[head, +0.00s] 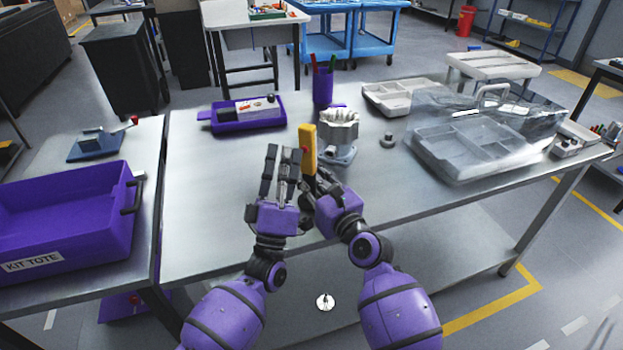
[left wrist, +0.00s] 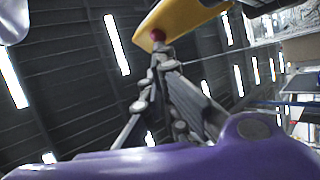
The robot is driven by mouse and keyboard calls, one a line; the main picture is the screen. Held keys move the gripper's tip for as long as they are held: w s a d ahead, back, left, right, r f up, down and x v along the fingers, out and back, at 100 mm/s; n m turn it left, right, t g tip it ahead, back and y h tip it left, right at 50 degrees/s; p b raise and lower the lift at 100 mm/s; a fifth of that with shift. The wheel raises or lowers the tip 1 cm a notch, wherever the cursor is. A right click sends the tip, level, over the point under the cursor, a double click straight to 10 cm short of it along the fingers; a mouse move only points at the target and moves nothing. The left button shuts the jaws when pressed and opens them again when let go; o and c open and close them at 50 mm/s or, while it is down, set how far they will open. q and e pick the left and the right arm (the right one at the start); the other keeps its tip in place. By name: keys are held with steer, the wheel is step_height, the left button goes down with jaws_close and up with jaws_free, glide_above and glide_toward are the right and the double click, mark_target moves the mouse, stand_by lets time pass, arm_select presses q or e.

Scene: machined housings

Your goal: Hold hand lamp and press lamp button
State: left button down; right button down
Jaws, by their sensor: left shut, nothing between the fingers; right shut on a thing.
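The yellow hand lamp (head: 308,143) stands roughly upright above the table in the head view. My right gripper (head: 313,182) is shut on its lower part, and the lamp hides some of the fingers. My left gripper (head: 284,160) is shut and empty, just left of the lamp. In the left wrist view, the lamp (left wrist: 185,20) crosses the top, with its red button (left wrist: 157,35) on the near end. The left fingertips (left wrist: 158,50) are right at the button and look to touch it; how far it is pressed I cannot tell.
A machined housing (head: 339,130) stands just behind the lamp. A purple tray (head: 222,129) and pen cup (head: 323,88) are farther back. A clear-lidded case (head: 470,150) lies right; the purple kit tote (head: 60,215) is left. The table's front middle is clear.

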arm_select(q)
steer(key=shift+d+f, duration=0.1)
steer(key=shift+f, duration=0.1)
arm_select(e)
steer(key=shift+a, duration=0.55)
steer(key=shift+a+f, duration=0.15)
steer(key=shift+w+d, duration=0.15)
steer(key=shift+d, duration=0.1)
arm_select(q)
steer(key=s+a, duration=0.3)
steer(key=s, duration=0.2)
steer(key=shift+s, duration=0.15)
arm_select(e)
steer(key=c, duration=1.4)
jaws_free()
steer(key=shift+o, duration=0.2)
steer(key=v, duration=1.2)
steer(key=shift+d, duration=0.1)
arm_select(q)
steer(key=shift+f, duration=0.15)
